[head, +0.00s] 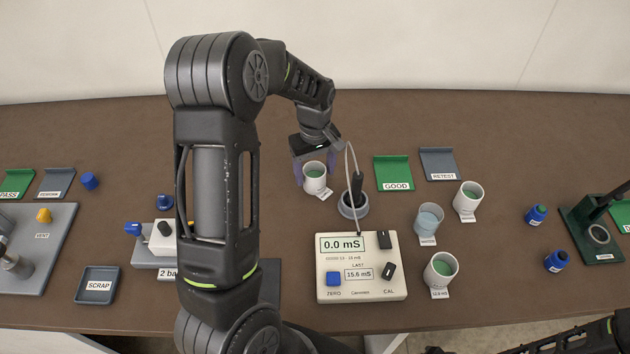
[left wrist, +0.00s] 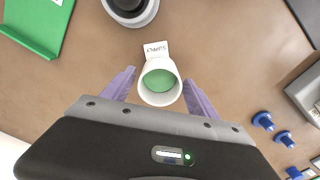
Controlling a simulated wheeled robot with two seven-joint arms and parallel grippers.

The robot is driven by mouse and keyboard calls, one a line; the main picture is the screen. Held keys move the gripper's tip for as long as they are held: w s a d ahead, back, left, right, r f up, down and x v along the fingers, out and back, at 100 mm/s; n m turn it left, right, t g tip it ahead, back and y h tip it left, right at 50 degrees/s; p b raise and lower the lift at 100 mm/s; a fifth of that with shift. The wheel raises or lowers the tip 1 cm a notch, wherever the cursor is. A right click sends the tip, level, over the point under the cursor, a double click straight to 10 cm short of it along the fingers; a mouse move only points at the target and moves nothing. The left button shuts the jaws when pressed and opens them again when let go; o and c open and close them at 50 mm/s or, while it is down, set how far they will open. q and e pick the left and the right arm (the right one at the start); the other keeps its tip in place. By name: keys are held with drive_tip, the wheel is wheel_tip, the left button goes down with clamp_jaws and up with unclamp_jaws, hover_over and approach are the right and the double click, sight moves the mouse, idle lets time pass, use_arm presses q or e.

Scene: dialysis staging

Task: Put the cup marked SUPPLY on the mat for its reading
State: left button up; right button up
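The white cup marked SUPPLY (left wrist: 160,90) holds green liquid and stands upright on the table, its label tag facing away from my gripper in the left wrist view. It also shows in the head view (head: 315,184), left of the probe stand. My left gripper (head: 314,172) is at this cup, its purple fingers (left wrist: 159,78) spread on either side with small gaps. A dark flat patch (head: 270,281) left of the meter is mostly hidden by my arm; I cannot tell whether it is the mat. My right gripper is out of view.
The meter (head: 361,286) reads 0.0 mS. A probe (head: 356,187) stands in a grey holder (head: 353,209) close right of the cup. Cups (head: 468,199), (head: 428,222), (head: 440,268) stand farther right. Green GOOD (head: 393,171) and grey RETEST (head: 438,162) trays lie behind.

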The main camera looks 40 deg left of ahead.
use_arm(q)
clamp_jaws()
idle(0.5)
drive_tip(key=shift+r, duration=0.25)
wheel_tip(320, 180, up, 10)
drive_tip(key=b, duration=0.1)
drive_tip(key=shift+f+b, duration=0.25)
drive_tip(key=shift+b, duration=0.05)
idle(0.7)
idle(1.0)
